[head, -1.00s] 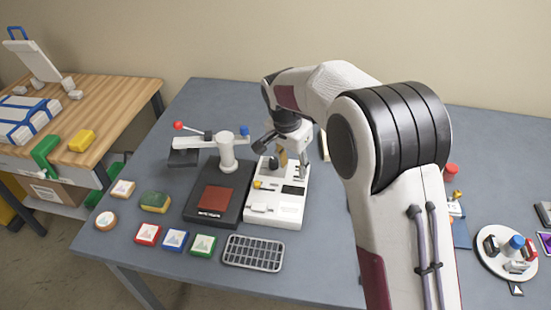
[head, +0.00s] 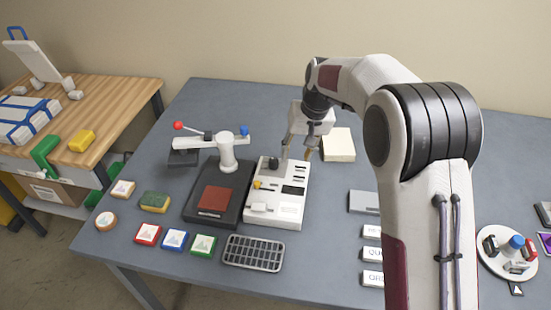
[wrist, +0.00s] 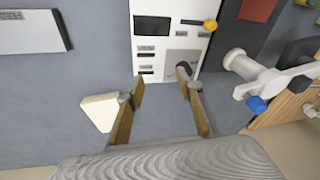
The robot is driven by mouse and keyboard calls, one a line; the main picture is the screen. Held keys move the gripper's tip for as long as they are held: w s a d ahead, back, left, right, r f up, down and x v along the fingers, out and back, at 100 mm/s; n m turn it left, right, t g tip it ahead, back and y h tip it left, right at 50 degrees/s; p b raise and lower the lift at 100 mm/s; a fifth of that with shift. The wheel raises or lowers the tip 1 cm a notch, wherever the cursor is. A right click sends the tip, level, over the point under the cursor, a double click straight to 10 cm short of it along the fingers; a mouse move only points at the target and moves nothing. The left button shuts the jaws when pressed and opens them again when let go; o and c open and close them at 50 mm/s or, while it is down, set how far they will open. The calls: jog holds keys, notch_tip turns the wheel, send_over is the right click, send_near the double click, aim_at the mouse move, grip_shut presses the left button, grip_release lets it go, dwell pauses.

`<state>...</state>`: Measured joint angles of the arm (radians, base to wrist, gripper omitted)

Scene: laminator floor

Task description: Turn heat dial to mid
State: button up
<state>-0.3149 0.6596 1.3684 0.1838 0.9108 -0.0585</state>
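The white laminator control unit (head: 285,213) stands on the grey table and also shows in the wrist view (wrist: 148,52). A dark round knob (head: 273,164), which looks like the heat dial, sits at its far end; its setting is too small to read. A smaller yellow knob (head: 257,185) is on its left edge. My gripper (head: 297,153) is open and empty at the far right corner of the unit. In the wrist view my gripper (wrist: 161,92) has its right fingertip close beside the dark knob (wrist: 184,70); I cannot tell whether they touch.
A black press base with a red pad (head: 215,199) and a lever post (head: 228,150) stand left of the unit. A cream block (head: 340,145) lies behind right of my gripper. A grey rack (head: 253,253) is in front. Labelled blocks (head: 372,254) lie to the right.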

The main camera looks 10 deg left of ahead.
aim_at(275, 160)
jog(key=shift+w+a+r+n+y, duration=0.1)
jog(key=shift+a+r+n+y, duration=0.35)
jog(key=shift+n, duration=1.2)
jog(key=shift+w+a+r+n+y, duration=0.15)
jog(key=shift+a+n, duration=0.6)
jog(key=shift+n, duration=0.95)
jog(key=shift+a+r+n+y, duration=0.3)
jog(key=shift+a+n, duration=0.3)
jog(key=shift+n, duration=1.05)
jog(key=shift+f, duration=0.1)
jog(key=shift+x, duration=3.8)
grip_shut()
